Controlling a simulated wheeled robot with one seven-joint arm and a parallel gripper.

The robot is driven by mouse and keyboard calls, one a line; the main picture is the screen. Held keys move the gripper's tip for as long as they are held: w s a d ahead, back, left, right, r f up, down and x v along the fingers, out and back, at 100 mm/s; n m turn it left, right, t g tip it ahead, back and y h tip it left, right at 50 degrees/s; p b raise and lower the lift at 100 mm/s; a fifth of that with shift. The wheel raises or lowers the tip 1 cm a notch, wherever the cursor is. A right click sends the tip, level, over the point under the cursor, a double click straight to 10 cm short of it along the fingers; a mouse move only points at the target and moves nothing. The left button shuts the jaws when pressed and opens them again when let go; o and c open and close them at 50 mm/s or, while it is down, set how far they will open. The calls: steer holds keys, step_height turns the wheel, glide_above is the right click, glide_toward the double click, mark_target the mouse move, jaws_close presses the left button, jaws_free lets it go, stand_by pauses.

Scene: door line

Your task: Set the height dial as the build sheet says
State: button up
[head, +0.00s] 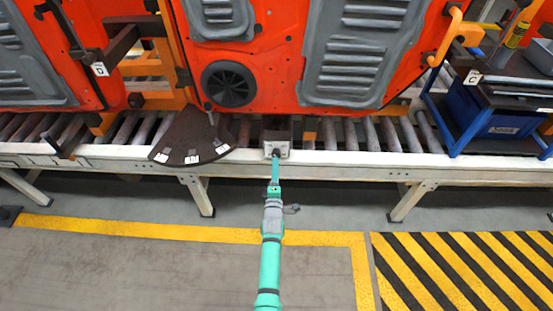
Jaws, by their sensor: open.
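A dark fan-shaped plate (185,133), which looks like the height dial, sits at the front edge of the roller line, left of centre. Several small white labels lie along its curved lower edge, too small to read. A thin lever with a round knob (208,106) stands at its upper right part. My gripper (277,138) is the pale grey block at the end of my teal arm, over the line's front rail, right of the plate and apart from it. It is open; its fingers are hardly visible. I cannot make out a build sheet.
Orange-red door panels (270,60) stand behind the rollers (345,132). A blue bin (490,115) in a blue frame is at the right, by a "C" tag; a "D" tag (99,69) hangs at the left. The floor in front is clear, with yellow-black stripes (470,270).

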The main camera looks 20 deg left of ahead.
mark_target(277, 153)
steer(key=x, duration=0.6)
steer(key=shift+w, duration=0.1)
steer(key=shift+d, duration=0.1)
steer(key=c, duration=1)
steer(key=shift+f, duration=0.1)
steer(key=shift+c, duration=0.2)
